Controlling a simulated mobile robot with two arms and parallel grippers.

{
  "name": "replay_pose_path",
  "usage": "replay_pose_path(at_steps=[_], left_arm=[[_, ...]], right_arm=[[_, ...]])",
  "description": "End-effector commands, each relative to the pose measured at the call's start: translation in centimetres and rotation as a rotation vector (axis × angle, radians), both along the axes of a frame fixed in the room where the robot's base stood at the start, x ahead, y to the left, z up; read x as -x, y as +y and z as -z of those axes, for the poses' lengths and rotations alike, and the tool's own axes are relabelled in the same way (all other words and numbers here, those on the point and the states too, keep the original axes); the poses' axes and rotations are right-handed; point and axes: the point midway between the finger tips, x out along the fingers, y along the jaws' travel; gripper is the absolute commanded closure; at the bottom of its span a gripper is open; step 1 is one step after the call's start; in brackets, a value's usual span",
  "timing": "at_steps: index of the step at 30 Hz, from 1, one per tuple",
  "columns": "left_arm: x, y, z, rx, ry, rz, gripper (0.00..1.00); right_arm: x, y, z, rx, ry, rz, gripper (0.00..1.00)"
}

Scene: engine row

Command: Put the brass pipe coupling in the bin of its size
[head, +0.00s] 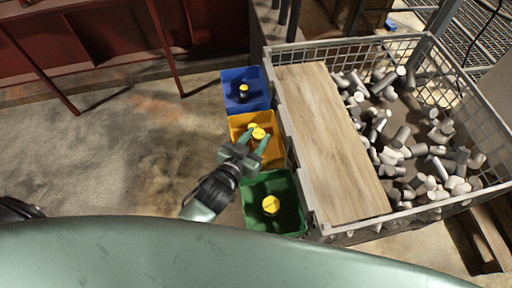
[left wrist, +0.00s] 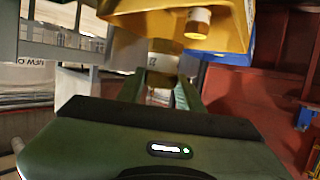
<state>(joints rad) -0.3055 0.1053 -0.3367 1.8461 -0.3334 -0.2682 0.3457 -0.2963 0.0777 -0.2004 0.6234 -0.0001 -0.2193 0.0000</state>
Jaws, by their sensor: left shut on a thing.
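My left gripper (head: 260,143) is over the yellow bin (head: 276,158) in the head view, its green fingers shut on a brass pipe coupling (head: 258,133) with a yellow top. In the left wrist view the held coupling (left wrist: 163,62) is between the fingers, with a pale label band bearing a mark too small to read. A second coupling (head: 252,126) is in the yellow bin, just beyond the held one. The blue bin (head: 258,103) holds one yellow-topped piece (head: 243,89), and the green bin (head: 262,188) holds another (head: 271,205). My right gripper is out of view.
The bins stand in a row against a wire-mesh crate (head: 385,40). The crate holds many grey metal parts (head: 405,150) and a wooden board (head: 330,140) along its left side. A red metal frame (head: 110,50) stands at the back left. The concrete floor left of the bins is clear.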

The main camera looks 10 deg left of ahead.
Motion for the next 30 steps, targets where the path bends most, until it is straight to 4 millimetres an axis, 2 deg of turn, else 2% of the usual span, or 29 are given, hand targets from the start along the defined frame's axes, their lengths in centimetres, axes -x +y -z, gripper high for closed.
replay_pose_path(at_steps=[4, 13, 30], left_arm=[[-0.1, 0.0, 1.3, 0.0, -0.003, -0.001, 1.0], [-0.1, 0.0, 5.0, 0.0, -0.001, -0.001, 1.0], [-0.1, 0.0, 6.0, 0.001, -0.003, -0.001, 1.0]], right_arm=[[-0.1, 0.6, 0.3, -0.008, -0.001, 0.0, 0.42], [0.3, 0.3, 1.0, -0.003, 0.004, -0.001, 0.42], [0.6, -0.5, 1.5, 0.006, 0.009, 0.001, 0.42]])
